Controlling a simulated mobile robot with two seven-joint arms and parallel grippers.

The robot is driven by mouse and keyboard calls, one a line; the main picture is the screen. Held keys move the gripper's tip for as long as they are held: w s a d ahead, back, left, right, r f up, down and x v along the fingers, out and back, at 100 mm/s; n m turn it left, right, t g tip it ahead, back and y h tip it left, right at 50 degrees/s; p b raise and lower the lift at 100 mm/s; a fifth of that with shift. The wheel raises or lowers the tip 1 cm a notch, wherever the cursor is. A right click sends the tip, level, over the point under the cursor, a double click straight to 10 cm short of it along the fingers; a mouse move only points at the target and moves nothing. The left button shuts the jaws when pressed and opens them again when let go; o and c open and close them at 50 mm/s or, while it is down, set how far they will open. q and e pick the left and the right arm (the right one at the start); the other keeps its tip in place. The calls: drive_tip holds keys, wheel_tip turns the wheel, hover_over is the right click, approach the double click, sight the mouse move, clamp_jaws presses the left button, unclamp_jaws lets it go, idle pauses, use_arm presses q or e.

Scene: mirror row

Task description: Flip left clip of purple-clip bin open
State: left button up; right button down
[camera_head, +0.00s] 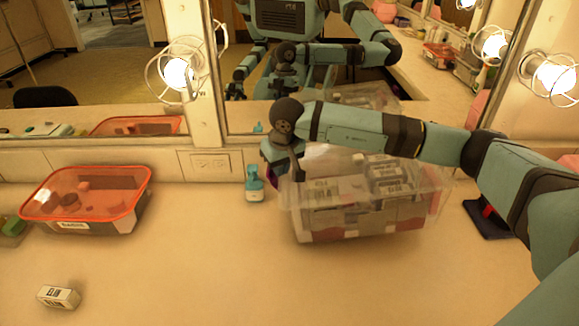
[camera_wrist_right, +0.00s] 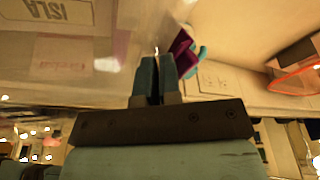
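A clear bin (camera_head: 360,222) with boxed contents stands on the counter below the mirror, and its clear wall or lid fills the upper left of the right wrist view (camera_wrist_right: 100,40). A purple clip (camera_wrist_right: 180,52) on its left side sticks out at an angle; in the head view only a sliver shows beside my gripper. My right gripper (camera_wrist_right: 157,75) is at the bin's left end, its two teal fingers together with only a thin dark line between them. The clip is just beside the fingertips; I cannot tell whether they touch. My left gripper shows only as a small reflection.
A blue-capped bottle (camera_head: 255,184) stands close to the bin's left end. A red-rimmed bin (camera_head: 98,222) is at the left, a small white box (camera_head: 58,296) in front of it. A dark pad (camera_head: 490,218) lies at the right.

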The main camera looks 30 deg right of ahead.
drive_tip(key=shift+w+a+f, duration=0.15)
drive_tip(key=shift+a+f, duration=0.55)
drive_tip(key=shift+f, duration=0.2)
drive_tip(key=shift+a+b, duration=0.25)
drive_tip(key=shift+b, duration=0.15)
drive_tip(key=shift+w+a, duration=0.15)
drive_tip(key=shift+a, duration=0.05)
drive_tip(key=shift+r, duration=0.1)
drive_tip(key=shift+w+d+r+p, duration=0.1)
drive_tip(key=shift+w+r+p, duration=0.1)
drive_tip(key=shift+r+p, duration=0.35)
drive_tip(key=shift+w+d+r+p, duration=0.1)
drive_tip(key=shift+w+r+p, duration=0.1)
drive_tip(key=shift+r, duration=0.55)
drive_tip(key=shift+d+p+v, duration=0.2)
drive_tip(key=shift+p+v, duration=0.15)
drive_tip(key=shift+v, duration=0.6)
drive_tip(key=shift+d+p+v, duration=0.15)
drive_tip(key=shift+p+v, duration=0.15)
drive_tip(key=shift+v, duration=0.6)
drive_tip(key=shift+w, duration=0.2)
